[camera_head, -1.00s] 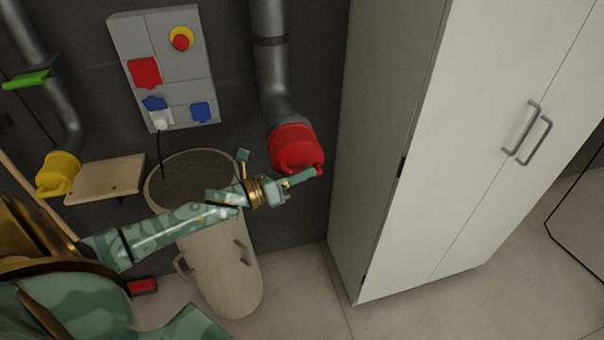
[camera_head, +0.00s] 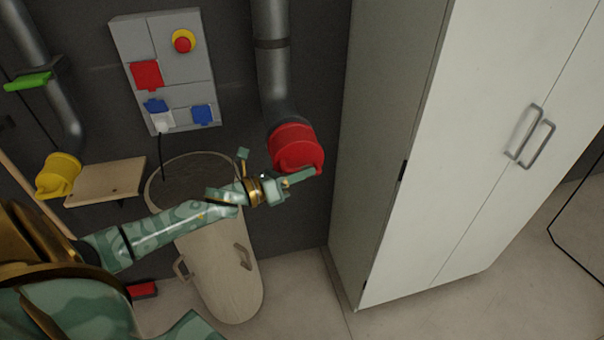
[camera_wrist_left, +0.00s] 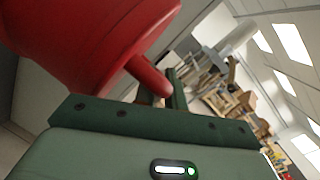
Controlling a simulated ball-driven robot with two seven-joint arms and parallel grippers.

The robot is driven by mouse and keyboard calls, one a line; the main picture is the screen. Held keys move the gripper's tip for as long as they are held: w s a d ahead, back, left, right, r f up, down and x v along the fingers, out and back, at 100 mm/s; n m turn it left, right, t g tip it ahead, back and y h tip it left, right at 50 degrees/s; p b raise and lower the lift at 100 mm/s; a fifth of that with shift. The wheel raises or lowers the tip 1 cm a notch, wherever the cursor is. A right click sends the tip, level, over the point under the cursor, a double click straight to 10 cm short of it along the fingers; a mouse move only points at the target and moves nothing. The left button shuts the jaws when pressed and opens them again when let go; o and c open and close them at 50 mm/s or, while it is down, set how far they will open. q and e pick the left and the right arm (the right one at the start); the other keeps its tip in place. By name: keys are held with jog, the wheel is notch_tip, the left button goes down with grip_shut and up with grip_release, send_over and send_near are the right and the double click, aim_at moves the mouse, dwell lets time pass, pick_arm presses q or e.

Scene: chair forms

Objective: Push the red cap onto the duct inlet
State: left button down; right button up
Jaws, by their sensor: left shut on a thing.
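The red cap (camera_head: 295,148) sits at the lower end of the grey duct pipe (camera_head: 272,70) in the middle of the head view. Its far rim meets the duct end; how far it is pushed on cannot be told. My left gripper (camera_head: 303,176) is at the cap's lower side, shut on the cap's handle. In the left wrist view the red cap (camera_wrist_left: 95,45) fills the upper left, and its handle (camera_wrist_left: 150,78) reaches down between the fingers of my left gripper (camera_wrist_left: 163,92). My right gripper is not in view.
A tall white cabinet (camera_head: 400,150) stands close to the right of the cap. A round bin (camera_head: 222,270) stands below my left arm. A socket panel (camera_head: 167,70), a second duct with a yellow cap (camera_head: 58,175) and a small wooden shelf (camera_head: 105,182) are to the left.

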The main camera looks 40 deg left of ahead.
pick_arm(q)
jog(key=shift+w+a+b, duration=0.6)
jog(key=shift+a, duration=0.15)
dwell(0.8)
jog(key=c, duration=1.4)
grip_release()
jog(key=shift+o, duration=0.2)
jog(key=shift+s+f, duration=0.1)
jog(key=shift+f, duration=0.05)
jog(key=v, duration=1.6)
jog(key=shift+s, duration=0.15)
